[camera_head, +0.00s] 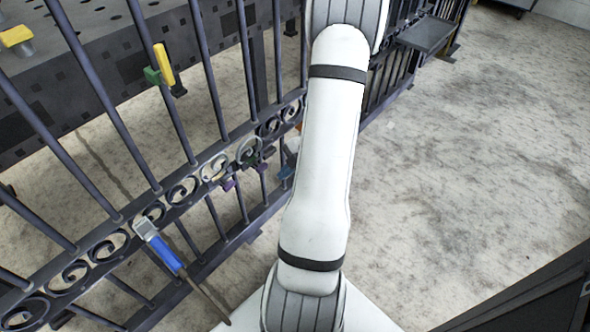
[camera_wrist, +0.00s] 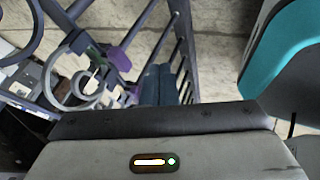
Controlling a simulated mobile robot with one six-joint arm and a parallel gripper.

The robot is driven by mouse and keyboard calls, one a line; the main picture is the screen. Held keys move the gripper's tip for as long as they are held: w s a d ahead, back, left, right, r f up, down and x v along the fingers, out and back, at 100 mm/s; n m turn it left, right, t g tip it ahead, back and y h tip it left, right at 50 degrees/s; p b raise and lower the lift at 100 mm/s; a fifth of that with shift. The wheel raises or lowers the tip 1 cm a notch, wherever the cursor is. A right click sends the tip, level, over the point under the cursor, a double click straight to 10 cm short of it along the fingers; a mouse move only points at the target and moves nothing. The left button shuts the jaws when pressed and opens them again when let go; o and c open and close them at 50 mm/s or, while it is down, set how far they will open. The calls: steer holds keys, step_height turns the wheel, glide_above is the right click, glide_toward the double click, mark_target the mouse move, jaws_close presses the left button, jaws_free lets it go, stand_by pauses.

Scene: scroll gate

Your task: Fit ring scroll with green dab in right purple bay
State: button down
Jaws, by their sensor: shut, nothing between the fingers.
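A curled ring scroll (camera_wrist: 72,88) shows at the left of the wrist view, with a small green patch (camera_wrist: 93,52) by its upper edge. In the head view, small purple pieces (camera_head: 228,184) lie along the scroll row, near a scroll (camera_head: 248,150) with a greenish mark. I cannot tell whether the scroll is seated in a bay.
The dark barred gate (camera_head: 180,130) runs diagonally across the head view. A yellow-and-green clamp (camera_head: 162,66) sits on an upper bar. A blue-handled tool (camera_head: 168,258) rests against the lower left scrolls. Open floor (camera_head: 470,160) lies right of my arm.

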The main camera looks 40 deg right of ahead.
mark_target(265, 164)
steer(key=w, duration=0.1)
steer(key=w+b, duration=0.1)
steer(key=w, duration=0.1)
steer(key=w+a+f, duration=0.1)
steer(key=shift+w+b, duration=0.3)
steer(key=shift+b, duration=0.05)
steer(key=shift+r, duration=0.1)
steer(key=w+p, duration=0.2)
steer(key=shift+w+r+p, duration=0.2)
steer(key=shift+p, duration=0.2)
steer(key=shift+w+a+f, duration=0.1)
steer(key=shift+w+f, duration=0.1)
steer(key=shift+w, duration=0.3)
